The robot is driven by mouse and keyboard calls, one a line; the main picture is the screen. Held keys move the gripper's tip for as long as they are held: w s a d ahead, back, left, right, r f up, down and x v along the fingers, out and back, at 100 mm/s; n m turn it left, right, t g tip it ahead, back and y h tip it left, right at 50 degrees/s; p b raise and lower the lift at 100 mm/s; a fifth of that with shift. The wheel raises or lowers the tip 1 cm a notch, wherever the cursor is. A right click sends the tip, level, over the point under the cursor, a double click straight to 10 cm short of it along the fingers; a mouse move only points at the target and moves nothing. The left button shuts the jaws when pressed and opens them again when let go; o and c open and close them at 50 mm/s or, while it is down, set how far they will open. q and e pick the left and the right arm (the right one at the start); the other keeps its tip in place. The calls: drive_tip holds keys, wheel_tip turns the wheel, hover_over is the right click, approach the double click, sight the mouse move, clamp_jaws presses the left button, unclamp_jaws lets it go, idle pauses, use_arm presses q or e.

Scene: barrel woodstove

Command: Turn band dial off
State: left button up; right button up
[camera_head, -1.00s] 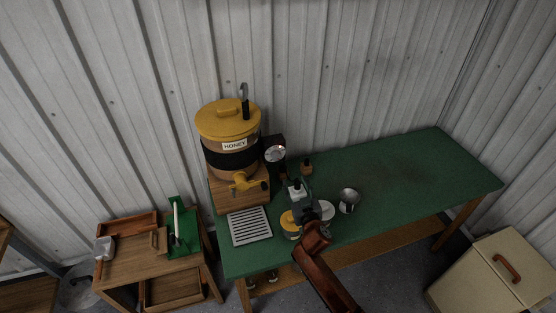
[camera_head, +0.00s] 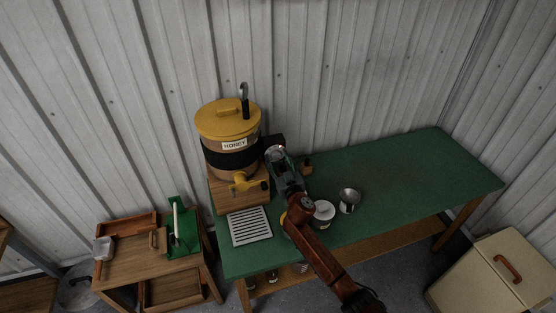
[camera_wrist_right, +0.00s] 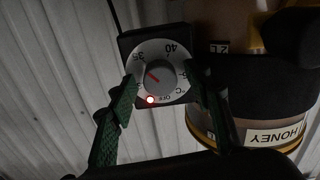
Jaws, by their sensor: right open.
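The band dial (camera_wrist_right: 162,68) is a round silvery knob face on a black box, marked 35, 40 and °C. A red pointer mark on it points toward 35, and a red light (camera_wrist_right: 150,99) glows beside "OFF". The black band (camera_head: 232,160) wraps the honey tank (camera_head: 213,144). My right gripper (camera_wrist_right: 163,88) is open, its green fingers on either side of the dial; I cannot tell whether they touch it. In the head view my right gripper (camera_head: 276,154) covers the dial. My left gripper is not in view.
The tank has a yellow tap (camera_head: 246,183) and stands on a wooden block at the left of the green table (camera_head: 400,180). A slatted tray (camera_head: 249,226), a white-lidded jar (camera_head: 324,211) and a metal cup (camera_head: 349,200) are near my arm. The table's right side is clear.

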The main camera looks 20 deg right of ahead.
drive_tip(key=shift+c, duration=0.5)
drive_tip(key=c, duration=1)
drive_tip(key=shift+c, duration=0.2)
